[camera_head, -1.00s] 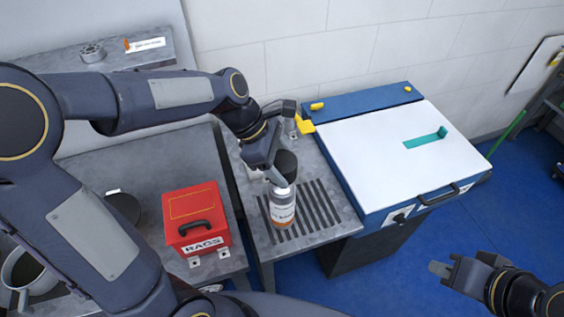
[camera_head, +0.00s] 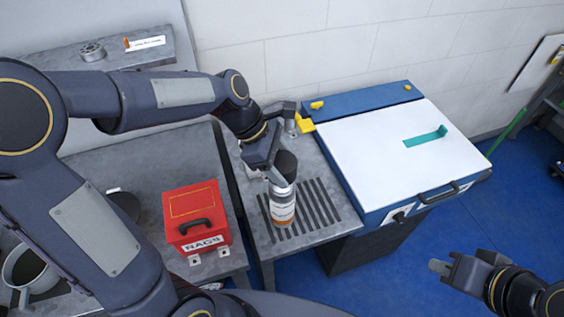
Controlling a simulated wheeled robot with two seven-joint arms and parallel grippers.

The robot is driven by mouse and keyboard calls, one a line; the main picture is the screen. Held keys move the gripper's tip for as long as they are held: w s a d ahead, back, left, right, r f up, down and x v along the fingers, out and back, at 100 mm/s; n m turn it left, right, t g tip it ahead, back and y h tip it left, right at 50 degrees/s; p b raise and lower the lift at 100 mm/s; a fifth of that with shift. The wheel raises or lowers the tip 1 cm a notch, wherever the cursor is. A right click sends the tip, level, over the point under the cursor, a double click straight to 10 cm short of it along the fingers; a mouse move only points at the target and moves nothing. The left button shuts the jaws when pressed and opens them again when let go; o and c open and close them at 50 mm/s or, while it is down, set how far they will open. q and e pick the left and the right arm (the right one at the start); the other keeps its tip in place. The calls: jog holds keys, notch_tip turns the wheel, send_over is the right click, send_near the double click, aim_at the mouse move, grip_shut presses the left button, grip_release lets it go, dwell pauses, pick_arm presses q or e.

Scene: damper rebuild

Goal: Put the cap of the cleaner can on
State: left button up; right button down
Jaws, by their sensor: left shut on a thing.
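The cleaner can (camera_head: 283,209), white with an orange band at its base, stands upright on the slotted part of the small metal bench. My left gripper (camera_head: 281,178) is directly above it, shut on the dark grey cap (camera_head: 286,165). The cap is at the top of the can; I cannot tell whether it touches or is seated, as the fingers hide part of the join. My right gripper (camera_head: 447,264) is at the lower right over the blue floor, away from the bench. Its fingers are too small to tell open from shut.
A red rags box (camera_head: 196,218) stands left of the can on the neighbouring bench (camera_head: 150,172). A blue and white cabinet with a lid (camera_head: 400,150) stands close on the right. The slotted grate (camera_head: 316,205) is clear beside the can.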

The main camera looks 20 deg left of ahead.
pick_arm(q)
jog(key=shift+f+b, duration=1.45)
jog(key=shift+f, duration=0.9)
jog(key=o, duration=1)
jog(key=v, duration=0.8)
